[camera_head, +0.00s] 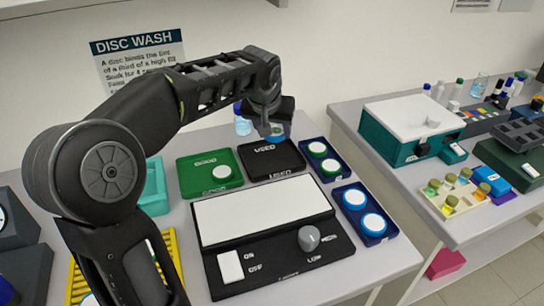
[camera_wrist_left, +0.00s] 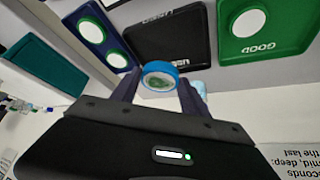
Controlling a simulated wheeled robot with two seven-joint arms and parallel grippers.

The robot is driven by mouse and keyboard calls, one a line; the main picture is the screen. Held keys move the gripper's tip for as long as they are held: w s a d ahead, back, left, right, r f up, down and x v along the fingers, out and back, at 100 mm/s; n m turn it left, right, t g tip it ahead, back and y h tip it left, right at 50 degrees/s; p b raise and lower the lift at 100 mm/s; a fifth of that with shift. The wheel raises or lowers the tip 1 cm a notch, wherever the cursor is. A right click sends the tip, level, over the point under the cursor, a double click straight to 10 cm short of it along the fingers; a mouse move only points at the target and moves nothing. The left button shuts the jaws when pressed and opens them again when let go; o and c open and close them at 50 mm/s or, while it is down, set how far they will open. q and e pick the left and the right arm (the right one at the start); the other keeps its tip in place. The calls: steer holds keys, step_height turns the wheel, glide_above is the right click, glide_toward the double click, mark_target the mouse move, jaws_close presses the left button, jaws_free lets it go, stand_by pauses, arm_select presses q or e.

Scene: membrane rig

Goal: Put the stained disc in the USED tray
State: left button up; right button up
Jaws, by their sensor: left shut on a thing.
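My left gripper (camera_head: 275,128) is shut on the stained disc, a blue-rimmed disc with a greenish stained face (camera_wrist_left: 160,79). In the left wrist view the disc sits between the two fingertips (camera_wrist_left: 160,88). In the head view the gripper is over the far edge of the black USED tray (camera_head: 272,163), and the disc is mostly hidden. The USED tray looks empty and also shows in the left wrist view (camera_wrist_left: 168,42), beyond the disc. The disc appears to be held above the tray, apart from it. My right gripper is not in view.
The green GOOD tray (camera_head: 195,177), holding a white disc (camera_head: 222,172), stands left of the USED tray. A blue tray (camera_head: 332,174) with green-rimmed discs stands right. A black panel with a white plate (camera_head: 262,213) lies in front. A bottle (camera_head: 243,125) stands behind.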

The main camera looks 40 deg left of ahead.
arm_select(q)
glide_above(275, 165)
steer(key=s, duration=0.2)
steer(key=shift+w+d+f, duration=0.1)
steer(key=shift+d+f, duration=0.05)
steer(key=shift+f, duration=1.45)
steer(key=shift+w+d+f, duration=0.1)
steer(key=shift+d+f, duration=0.05)
steer(key=shift+f, duration=1.45)
steer(key=shift+f, duration=1.85)
steer(key=shift+f, duration=0.25)
steer(key=o, duration=1.1)
steer(key=shift+r, duration=0.1)
steer(key=shift+c, duration=0.2)
